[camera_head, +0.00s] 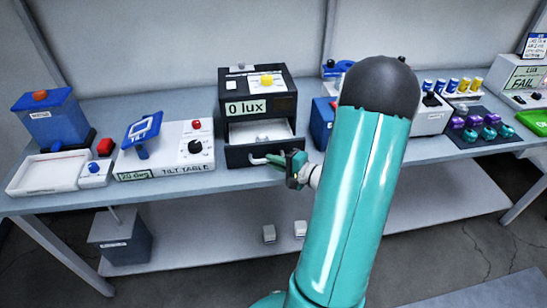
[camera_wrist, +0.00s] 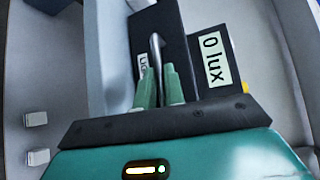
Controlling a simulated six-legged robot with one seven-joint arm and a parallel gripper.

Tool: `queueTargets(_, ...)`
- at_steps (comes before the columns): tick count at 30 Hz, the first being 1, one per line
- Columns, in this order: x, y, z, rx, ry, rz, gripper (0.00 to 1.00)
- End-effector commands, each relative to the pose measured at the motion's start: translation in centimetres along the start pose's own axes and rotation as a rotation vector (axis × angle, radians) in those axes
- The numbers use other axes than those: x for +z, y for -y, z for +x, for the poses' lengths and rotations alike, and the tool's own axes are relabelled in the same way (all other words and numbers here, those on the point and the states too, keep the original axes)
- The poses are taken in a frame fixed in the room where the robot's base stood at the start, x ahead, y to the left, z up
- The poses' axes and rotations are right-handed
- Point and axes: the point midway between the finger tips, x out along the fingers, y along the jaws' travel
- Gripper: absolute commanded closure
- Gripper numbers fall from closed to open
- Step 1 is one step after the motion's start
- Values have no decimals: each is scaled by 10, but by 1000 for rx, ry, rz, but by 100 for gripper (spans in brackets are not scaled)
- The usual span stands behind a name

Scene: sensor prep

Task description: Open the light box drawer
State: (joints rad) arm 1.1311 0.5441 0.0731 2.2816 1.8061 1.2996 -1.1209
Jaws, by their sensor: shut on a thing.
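The light box (camera_head: 258,85) is a black box reading "0 lux", standing on the bench left of my arm. Its drawer (camera_head: 240,157) is partly pulled out at the front, with the pale inside showing and a small light object in it. The drawer handle (camera_head: 257,161) is a pale bar on the dark front; it also shows as a grey bar in the wrist view (camera_wrist: 155,48). My gripper (camera_head: 280,161) is at the handle's right part, its green fingers (camera_wrist: 160,84) shut on the handle. The fingers hide part of the handle.
The tilt table (camera_head: 170,163) stands left of the light box. Blue-labelled and yellow vials (camera_head: 453,86) and a dark mat with coloured pieces (camera_head: 470,140) are to the right. Small white blocks (camera_head: 269,233) sit on the lower shelf. Space before the drawer is clear except for my arm.

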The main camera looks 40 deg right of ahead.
Motion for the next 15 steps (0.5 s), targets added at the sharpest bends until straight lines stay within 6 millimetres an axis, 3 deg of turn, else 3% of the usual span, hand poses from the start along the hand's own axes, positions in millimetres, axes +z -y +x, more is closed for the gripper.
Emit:
queueTargets(6, -1, 0, 0, -1, -2, -1, 100)
queueTargets(7, -1, 0, 0, -1, -2, -1, 88)
queueTargets(10, -1, 0, 0, 0, -2, 0, 68)
queueTargets(15, 0, 0, -1, 0, -1, 0, 68)
